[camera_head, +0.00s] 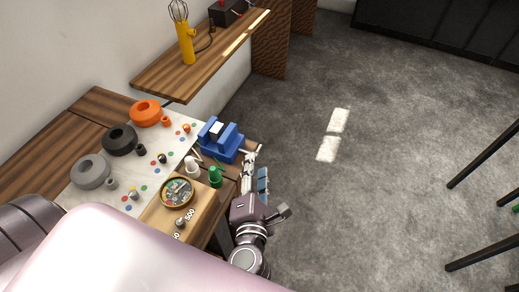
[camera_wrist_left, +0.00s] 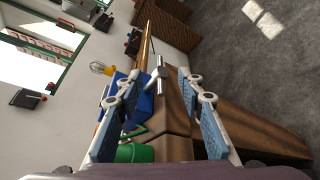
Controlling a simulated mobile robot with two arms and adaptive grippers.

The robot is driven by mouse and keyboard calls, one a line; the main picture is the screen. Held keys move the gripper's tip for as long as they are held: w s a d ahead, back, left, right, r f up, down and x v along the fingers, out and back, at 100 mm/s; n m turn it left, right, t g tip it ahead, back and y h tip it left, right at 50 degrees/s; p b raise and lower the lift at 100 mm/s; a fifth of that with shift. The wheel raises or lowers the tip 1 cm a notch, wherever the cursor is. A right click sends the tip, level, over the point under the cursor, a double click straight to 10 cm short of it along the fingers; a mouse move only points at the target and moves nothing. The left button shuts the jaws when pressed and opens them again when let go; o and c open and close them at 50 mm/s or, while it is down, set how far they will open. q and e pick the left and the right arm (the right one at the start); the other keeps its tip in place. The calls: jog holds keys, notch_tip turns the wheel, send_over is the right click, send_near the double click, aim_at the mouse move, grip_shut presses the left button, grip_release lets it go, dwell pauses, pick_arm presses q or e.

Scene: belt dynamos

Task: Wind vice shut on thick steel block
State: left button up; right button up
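The blue vice (camera_head: 221,142) stands at the right end of the bench. A pale steel block (camera_head: 217,129) sits between its jaws; whether both jaws touch it I cannot tell. The vice's silver bar handle (camera_wrist_left: 158,76) is on the near end in the left wrist view, where part of the blue body (camera_wrist_left: 143,106) also shows. My left gripper (camera_head: 257,165) is beside the handle end of the vice. In the left wrist view its fingers (camera_wrist_left: 154,88) are spread wide, with the handle in line with the gap and nothing gripped. My right gripper is not in view.
A green cup (camera_head: 215,178) and a white cup (camera_head: 192,164) stand close to the vice. A round gauge (camera_head: 177,191) sits on a wooden block nearby. Grey, black and orange rings (camera_head: 145,113) lie left. A shelf (camera_head: 195,70) holds a yellow tool (camera_head: 186,45).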

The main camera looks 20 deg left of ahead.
aim_at(258, 150)
pick_arm(q)
jog(key=shift+p+x, duration=0.65)
jog(key=shift+x, duration=2.9)
grip_shut()
